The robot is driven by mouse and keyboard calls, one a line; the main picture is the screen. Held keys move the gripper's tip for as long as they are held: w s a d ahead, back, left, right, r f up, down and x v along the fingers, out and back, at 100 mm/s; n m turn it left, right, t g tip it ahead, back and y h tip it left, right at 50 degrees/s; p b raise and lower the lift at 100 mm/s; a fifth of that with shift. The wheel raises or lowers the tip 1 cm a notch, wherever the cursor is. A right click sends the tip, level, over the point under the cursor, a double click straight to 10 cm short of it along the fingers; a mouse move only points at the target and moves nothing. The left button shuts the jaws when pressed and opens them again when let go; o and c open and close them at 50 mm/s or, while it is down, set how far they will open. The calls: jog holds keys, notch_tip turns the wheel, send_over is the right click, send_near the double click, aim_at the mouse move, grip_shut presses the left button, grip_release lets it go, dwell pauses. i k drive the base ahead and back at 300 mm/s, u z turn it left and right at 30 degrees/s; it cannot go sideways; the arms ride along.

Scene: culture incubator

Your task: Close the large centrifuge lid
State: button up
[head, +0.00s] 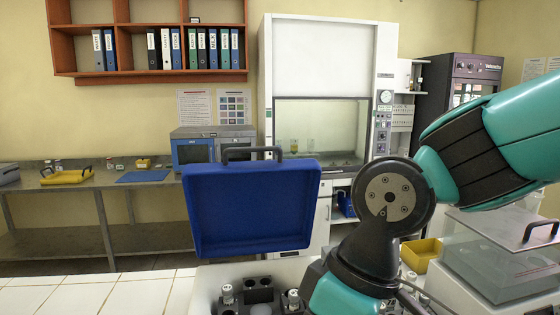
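The large centrifuge (207,287) is at the bottom centre, cut off by the lower picture edge. Its blue lid (255,212) stands raised and open behind the chamber, with its hollow inner side facing me. A dark handle (252,152) runs along the lid's top edge. Inside the open chamber, dark rotor buckets (258,290) and a few capped tubes show. My teal and black arm comes in from the right and bends down to the right of the lid, covering part of the centrifuge. My gripper is below the picture and out of sight.
At the right, a smaller device (500,270) has a clear lid with a dark handle, near a yellow bin (421,252). A fume hood (325,90) and a bench (90,182) with a yellow tray (66,177) stand behind. White tiled surface (90,295) at the lower left is clear.

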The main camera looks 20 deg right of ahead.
aim_at(243, 208)
jog(key=z, duration=2.1)
jog(key=k, duration=0.55)
jog(key=u, duration=2.25)
jog(key=i, duration=0.5)
